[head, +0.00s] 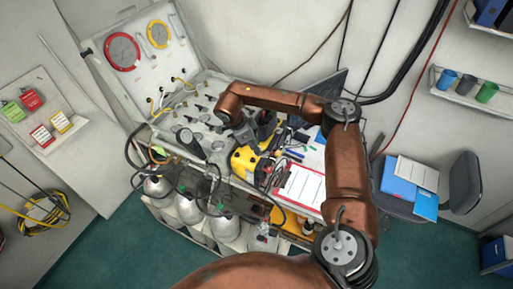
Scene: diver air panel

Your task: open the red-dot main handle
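The diver air panel (205,90) is an open case on the bench at the left, with several small dark valves and fittings on its face. Its raised lid (145,65) carries a red-ringed gauge (122,52) and a yellow-ringed gauge (157,34). I cannot pick out the red-dot main handle; the fittings are too small, and my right arm covers part of the panel. My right gripper (244,134) points down at the panel's right edge, beside a yellow and black device (246,161). Its fingers are too small and dark to read. My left gripper is not in view.
A red-framed clipboard (301,186) and papers lie right of the yellow device. Grey cylinders (189,208) and dark hoses stand along the bench front. A dark handset-like item (189,140) sits at the panel's front edge. A chair (464,183) is at the right.

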